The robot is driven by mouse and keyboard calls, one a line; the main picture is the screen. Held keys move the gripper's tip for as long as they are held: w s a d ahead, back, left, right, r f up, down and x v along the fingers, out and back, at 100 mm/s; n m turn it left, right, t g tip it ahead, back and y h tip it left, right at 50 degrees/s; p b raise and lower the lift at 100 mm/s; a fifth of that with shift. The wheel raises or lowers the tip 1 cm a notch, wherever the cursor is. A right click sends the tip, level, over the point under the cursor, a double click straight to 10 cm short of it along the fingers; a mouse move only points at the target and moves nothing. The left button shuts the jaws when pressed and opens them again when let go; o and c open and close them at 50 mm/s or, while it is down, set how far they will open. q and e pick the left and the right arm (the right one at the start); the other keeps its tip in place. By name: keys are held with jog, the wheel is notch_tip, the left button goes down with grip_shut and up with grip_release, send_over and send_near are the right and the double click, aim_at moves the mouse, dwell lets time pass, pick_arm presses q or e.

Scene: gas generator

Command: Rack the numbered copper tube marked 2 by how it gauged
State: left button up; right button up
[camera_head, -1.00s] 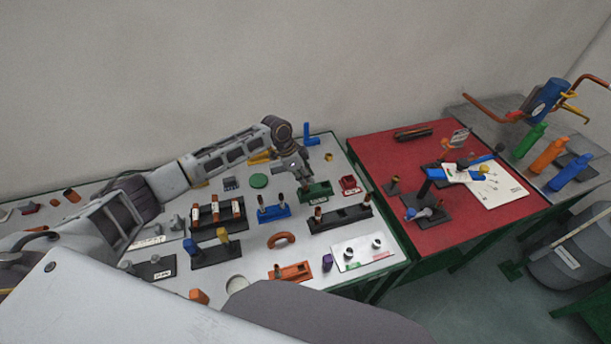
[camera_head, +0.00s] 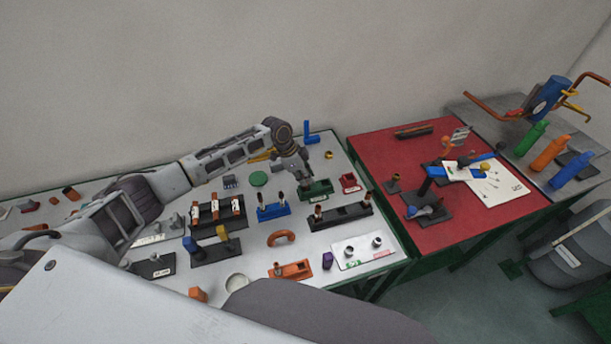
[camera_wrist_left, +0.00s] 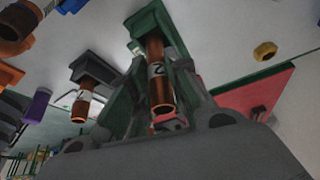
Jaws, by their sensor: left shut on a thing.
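The copper tube marked 2 (camera_wrist_left: 160,85) is upright between my left fingers in the left wrist view, with a white band carrying the number. My left gripper (camera_head: 307,181) is shut on this tube at the green block (camera_head: 322,188). The block also shows behind the tube in the left wrist view (camera_wrist_left: 150,22). Whether the tube's far end is still seated in the block cannot be told. A long black rack (camera_head: 342,219) beside it holds a copper tube near each end. My right gripper is not in view.
A blue holder (camera_head: 272,212) and a black rack (camera_head: 216,221) with several copper tubes stand to the left. A white plate with pegs and green and red patches (camera_head: 365,262) lies near the front. A red box (camera_head: 350,183) is close on the right.

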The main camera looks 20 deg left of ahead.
pick_arm(q)
jog(key=shift+f+b, duration=0.55)
jog(key=shift+f, duration=0.8)
jog(key=o, duration=0.9)
jog(key=shift+o, duration=0.2)
jog(key=v, duration=1.2)
jog(key=shift+s, duration=0.1)
